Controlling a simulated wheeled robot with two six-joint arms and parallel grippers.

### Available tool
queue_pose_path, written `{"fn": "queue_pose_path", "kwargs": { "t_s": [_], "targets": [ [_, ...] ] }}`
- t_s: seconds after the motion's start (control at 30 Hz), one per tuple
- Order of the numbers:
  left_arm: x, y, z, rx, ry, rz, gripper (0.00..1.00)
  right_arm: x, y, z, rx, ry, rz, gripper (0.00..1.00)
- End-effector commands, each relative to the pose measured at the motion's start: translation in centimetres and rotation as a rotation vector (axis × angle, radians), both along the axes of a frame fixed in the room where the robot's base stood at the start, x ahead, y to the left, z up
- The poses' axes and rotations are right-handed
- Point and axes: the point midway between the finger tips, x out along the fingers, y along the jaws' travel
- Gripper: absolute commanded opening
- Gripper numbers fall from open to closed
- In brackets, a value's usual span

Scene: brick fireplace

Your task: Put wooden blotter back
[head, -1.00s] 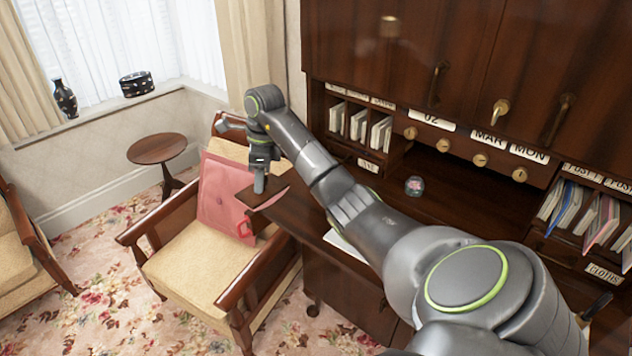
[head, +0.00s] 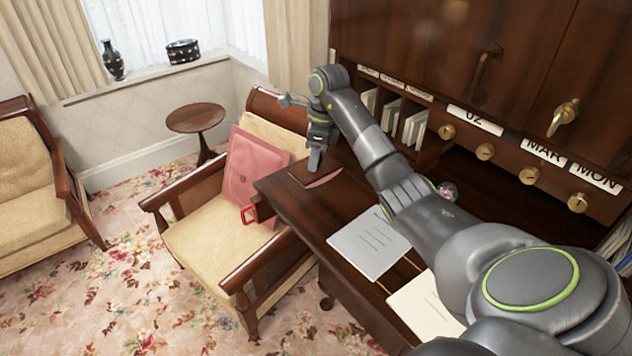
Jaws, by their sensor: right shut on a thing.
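My right gripper (head: 315,163) reaches over the left end of the dark wooden desk (head: 290,205). It is shut on what looks like the wooden blotter (head: 326,180), a dark brown piece with a pink curved edge showing below the fingers. The fingers hide part of it. The blotter is at or just above the desk top; I cannot tell whether it touches. My left gripper is not in view.
White sheets (head: 370,243) and a cream sheet (head: 428,305) lie on the desk. A glass paperweight (head: 448,190) sits behind my arm. Pigeonholes with papers (head: 403,118) stand at the back. An armchair (head: 205,235) with a pink cushion (head: 252,168) is left of the desk.

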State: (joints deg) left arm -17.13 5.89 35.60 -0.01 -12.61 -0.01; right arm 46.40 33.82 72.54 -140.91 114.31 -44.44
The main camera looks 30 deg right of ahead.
Motion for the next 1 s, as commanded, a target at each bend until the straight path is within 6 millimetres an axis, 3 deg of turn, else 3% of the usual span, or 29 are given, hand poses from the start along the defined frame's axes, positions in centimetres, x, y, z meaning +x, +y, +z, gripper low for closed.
{"fn": "queue_pose_path", "kwargs": {
  "t_s": [0.03, 0.07, 0.3, 0.43, 0.77, 0.8, 0.93, 1.0],
  "targets": [
    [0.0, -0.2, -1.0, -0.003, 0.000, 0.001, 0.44, 0.0, 0.0, -1.3, 0.000, 0.001, 0.000, 0.01],
    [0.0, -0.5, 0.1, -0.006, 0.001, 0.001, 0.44, 0.0, 0.0, -1.0, 0.001, 0.002, -0.001, 0.01],
    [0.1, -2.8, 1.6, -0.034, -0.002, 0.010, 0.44, 0.0, 0.0, -4.1, 0.002, 0.002, 0.000, 0.01],
    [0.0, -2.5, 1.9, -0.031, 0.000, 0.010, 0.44, 0.0, 0.0, -5.3, -0.001, -0.001, 0.000, 0.01],
    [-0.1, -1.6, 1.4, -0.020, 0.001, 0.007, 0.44, 0.0, 0.0, -5.8, -0.001, -0.002, 0.000, 0.01],
    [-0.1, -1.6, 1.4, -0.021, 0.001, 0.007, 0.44, 0.0, 0.0, -5.7, -0.001, -0.002, 0.000, 0.30],
    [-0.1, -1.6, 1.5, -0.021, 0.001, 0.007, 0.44, 0.0, 0.0, -5.7, -0.001, -0.002, 0.000, 0.47],
    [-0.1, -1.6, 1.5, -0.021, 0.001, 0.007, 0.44, 0.0, 0.0, -5.7, -0.001, -0.002, 0.000, 0.50]
  ]
}}
